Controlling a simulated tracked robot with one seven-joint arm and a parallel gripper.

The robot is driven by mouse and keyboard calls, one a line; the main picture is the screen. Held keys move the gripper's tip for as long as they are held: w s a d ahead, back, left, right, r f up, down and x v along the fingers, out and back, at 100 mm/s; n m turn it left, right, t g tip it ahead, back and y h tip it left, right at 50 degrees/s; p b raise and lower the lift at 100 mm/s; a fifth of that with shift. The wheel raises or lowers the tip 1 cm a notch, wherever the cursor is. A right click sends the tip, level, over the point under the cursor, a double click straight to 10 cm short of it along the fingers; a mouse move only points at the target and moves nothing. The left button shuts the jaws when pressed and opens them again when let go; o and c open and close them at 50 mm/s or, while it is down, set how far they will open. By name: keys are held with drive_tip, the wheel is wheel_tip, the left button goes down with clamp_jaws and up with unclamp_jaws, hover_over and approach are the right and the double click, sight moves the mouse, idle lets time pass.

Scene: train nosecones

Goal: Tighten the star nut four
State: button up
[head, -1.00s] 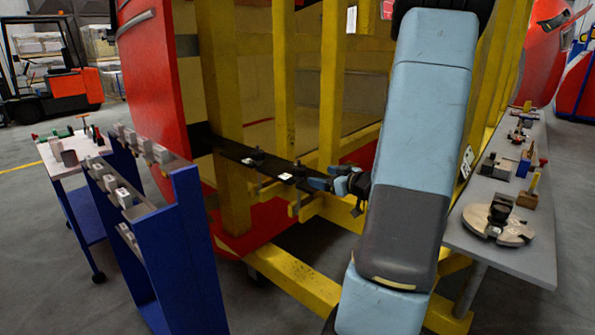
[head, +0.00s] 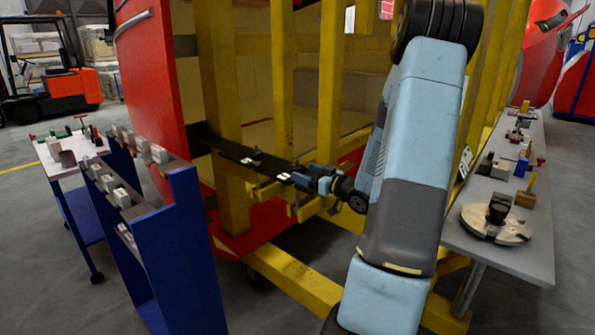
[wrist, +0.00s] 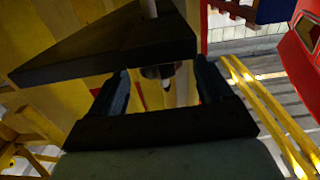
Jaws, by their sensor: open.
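A long black bar (head: 232,150) runs along the yellow frame, with small dark fittings and white labels on it. I cannot tell which fitting is star nut four. My gripper (head: 312,177) is at the bar's right end in the head view. In the wrist view my gripper (wrist: 163,84) is open, with one finger on each side of a small dark round part (wrist: 160,72) with a pale tip. This may be a star nut on its bolt; its shape is unclear. It sits beneath a dark plate (wrist: 110,48), and finger contact cannot be told.
A yellow frame (head: 285,90) surrounds the bar, with a red panel (head: 150,90) at left. A blue rack (head: 185,245) and a small trolley (head: 75,170) stand left. A grey bench (head: 510,255) with tools stands right. My arm hides part of the frame.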

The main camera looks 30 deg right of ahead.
sight(304, 172)
drive_tip(key=shift+x, duration=2.3)
drive_tip(key=shift+c, duration=0.4)
drive_tip(key=c, duration=0.9)
